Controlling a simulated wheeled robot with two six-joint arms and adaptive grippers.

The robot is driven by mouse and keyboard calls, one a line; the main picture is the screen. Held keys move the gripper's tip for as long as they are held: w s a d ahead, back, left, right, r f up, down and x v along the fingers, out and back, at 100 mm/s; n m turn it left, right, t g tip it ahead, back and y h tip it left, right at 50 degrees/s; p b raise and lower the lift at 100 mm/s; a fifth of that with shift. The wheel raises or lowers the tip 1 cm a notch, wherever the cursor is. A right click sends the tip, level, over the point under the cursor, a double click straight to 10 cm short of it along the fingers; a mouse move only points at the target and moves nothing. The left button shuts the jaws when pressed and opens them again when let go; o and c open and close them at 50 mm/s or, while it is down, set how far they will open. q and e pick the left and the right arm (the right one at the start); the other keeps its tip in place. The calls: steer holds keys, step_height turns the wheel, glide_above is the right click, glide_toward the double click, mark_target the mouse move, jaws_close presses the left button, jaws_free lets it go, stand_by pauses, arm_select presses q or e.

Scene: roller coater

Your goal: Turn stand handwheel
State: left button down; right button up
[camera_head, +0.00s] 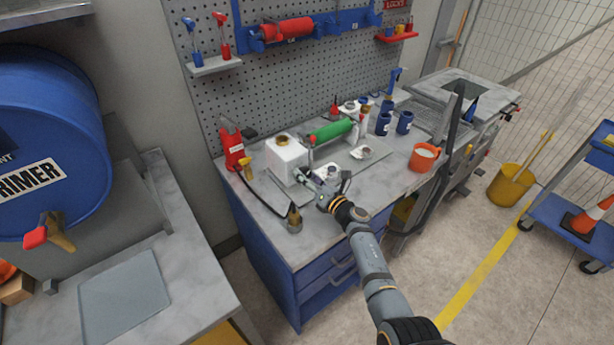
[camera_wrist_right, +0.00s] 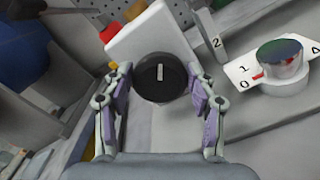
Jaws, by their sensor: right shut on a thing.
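In the head view my right gripper (camera_head: 312,184) is at the bench, in front of the stand with the green roller (camera_head: 333,130). The arm and gripper hide the handwheel there. My left gripper is not in view.
A metal knob (camera_wrist_right: 281,60) on a numbered white plate stands to the right in the wrist view. A white container (camera_head: 287,158), red jack (camera_head: 234,150) and orange bucket (camera_head: 424,157) stand on the bench. A brass-coloured fitting (camera_head: 294,218) is near its front left.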

steer(key=o, duration=1.2)
steer(key=shift+c, duration=0.2)
steer(key=shift+s+d, duration=0.15)
steer(key=shift+s, duration=0.05)
steer(key=v, duration=1.1)
steer(key=shift+s+d, duration=0.15)
steer(key=shift+s, duration=0.1)
